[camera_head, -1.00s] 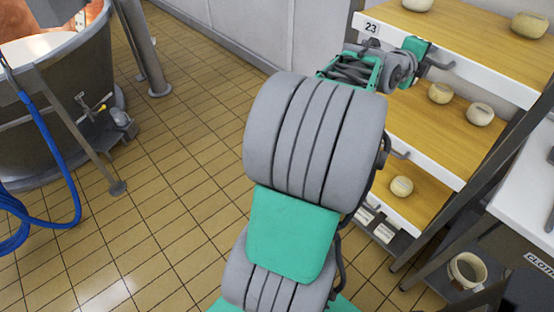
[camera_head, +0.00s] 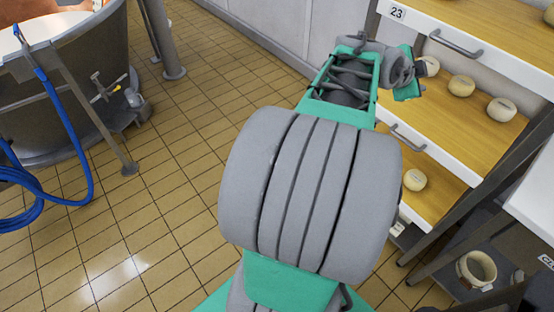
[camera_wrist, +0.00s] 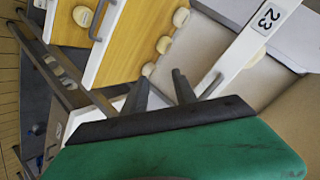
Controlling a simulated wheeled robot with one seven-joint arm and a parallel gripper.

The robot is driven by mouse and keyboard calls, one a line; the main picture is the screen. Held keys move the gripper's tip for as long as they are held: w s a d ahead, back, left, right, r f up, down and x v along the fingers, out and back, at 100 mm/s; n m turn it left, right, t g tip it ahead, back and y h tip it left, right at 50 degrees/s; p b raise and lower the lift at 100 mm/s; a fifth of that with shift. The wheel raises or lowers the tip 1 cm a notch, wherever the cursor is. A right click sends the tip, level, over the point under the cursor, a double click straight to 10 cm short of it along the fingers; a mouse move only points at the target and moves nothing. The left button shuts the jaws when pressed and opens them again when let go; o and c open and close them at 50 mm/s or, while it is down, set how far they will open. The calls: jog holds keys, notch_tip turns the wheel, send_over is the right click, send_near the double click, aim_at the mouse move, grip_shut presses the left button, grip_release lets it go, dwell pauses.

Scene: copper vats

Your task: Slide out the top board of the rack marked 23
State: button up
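The rack marked 23 stands at the right of the head view, its number on a white tag (camera_head: 397,13). The tag also shows in the wrist view (camera_wrist: 268,18). The top board (camera_head: 490,48) has a white front edge and a dark bar handle (camera_head: 455,43). My gripper (camera_head: 408,88) is left of and below that handle in the picture, apart from it. In the wrist view its two dark fingers (camera_wrist: 162,92) are spread with nothing held. The top board's white front (camera_wrist: 240,58) lies beyond the fingers, to their right.
Lower boards carry round pale cheeses (camera_head: 461,85) and have handles of their own (camera_head: 408,140). A white worktop (camera_head: 535,205) stands at the right. A copper vat with a grey casing (camera_head: 70,100) and blue hose (camera_head: 75,150) is at the left.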

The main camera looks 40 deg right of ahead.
jog(key=w+a+f+n+t+y, duration=0.1)
jog(key=w+a+f+n+y, duration=0.2)
jog(key=a+f+n+y, duration=0.7)
jog(key=w+a+f+n, duration=0.1)
jog(key=w+a+n, duration=0.2)
jog(key=a, duration=0.5)
jog(key=w+a+f+n+t, duration=0.1)
jog(key=w+a+f+n, duration=0.1)
jog(key=a, duration=0.6)
jog(key=w+a+f+n+y+p, duration=0.1)
jog(key=w+a+f+n, duration=0.1)
jog(key=w+a+n, duration=0.3)
jog(key=a, duration=0.3)
jog(key=shift+a+n+t, duration=0.2)
jog(key=shift+n+t, duration=0.1)
jog(key=shift+f, duration=0.1)
